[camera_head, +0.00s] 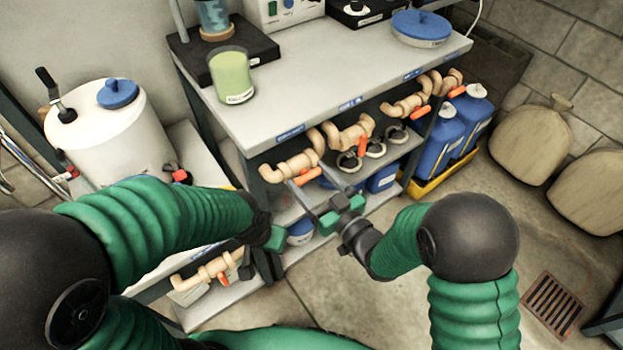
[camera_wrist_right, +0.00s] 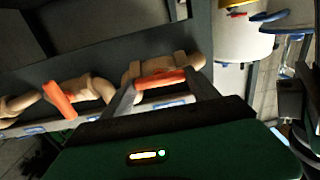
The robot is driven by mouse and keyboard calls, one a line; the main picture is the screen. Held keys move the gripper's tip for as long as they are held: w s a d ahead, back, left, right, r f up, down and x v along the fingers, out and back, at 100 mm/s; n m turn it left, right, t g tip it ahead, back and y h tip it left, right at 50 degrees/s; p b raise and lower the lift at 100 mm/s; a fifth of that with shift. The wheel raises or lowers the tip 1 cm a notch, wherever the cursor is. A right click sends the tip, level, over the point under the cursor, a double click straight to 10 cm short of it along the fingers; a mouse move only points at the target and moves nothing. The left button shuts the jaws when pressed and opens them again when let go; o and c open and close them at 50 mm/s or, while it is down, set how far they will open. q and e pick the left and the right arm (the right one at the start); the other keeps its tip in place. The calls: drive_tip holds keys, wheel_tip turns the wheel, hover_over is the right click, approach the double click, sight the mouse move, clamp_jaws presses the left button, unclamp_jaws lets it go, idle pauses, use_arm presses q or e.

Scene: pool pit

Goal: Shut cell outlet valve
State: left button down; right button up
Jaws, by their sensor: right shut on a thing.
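A tan pipe valve (camera_head: 292,166) with an orange lever (camera_head: 308,176) is at the left end of the row under the bench top. Its lever lies crosswise between the fingers of my right gripper (camera_head: 307,174), which is shut on it. In the right wrist view the orange lever (camera_wrist_right: 160,78) spans the gap between both fingertips, in front of the tan pipe (camera_wrist_right: 165,66). My left gripper (camera_head: 268,252) hangs lower, left of the right one, near the lower shelf; its fingers are too hidden to judge. I cannot read which valve is the cell outlet.
More tan valves (camera_head: 347,132) with orange levers run right along the bench (camera_head: 300,105). A green beaker (camera_head: 231,75) stands near its left edge. Blue jugs (camera_head: 440,138) sit in a yellow tray at right. Another tan valve (camera_head: 205,272) is low at left.

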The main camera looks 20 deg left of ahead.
drive_tip(key=shift+c, duration=1.2)
drive_tip(key=m+p, duration=0.1)
drive_tip(key=m, duration=0.1)
drive_tip(key=m+p, duration=0.1)
drive_tip(key=m, duration=0.1)
drive_tip(key=shift+w+d+r+m, duration=0.1)
drive_tip(key=shift+d+m, duration=0.05)
drive_tip(key=shift+m, duration=0.25)
drive_tip(key=m+p, duration=0.2)
drive_tip(key=m, duration=0.2)
drive_tip(key=shift+m, duration=0.3)
drive_tip(key=m+p, duration=0.2)
drive_tip(key=m, duration=0.3)
drive_tip(key=shift+w+d, duration=0.1)
drive_tip(key=shift+f+m+p, duration=0.2)
drive_tip(key=shift+m+p, duration=0.2)
drive_tip(key=shift+m, duration=0.5)
drive_tip(key=shift+f+m+p, duration=0.15)
drive_tip(key=shift+m+p, duration=0.25)
drive_tip(key=shift+m, duration=0.5)
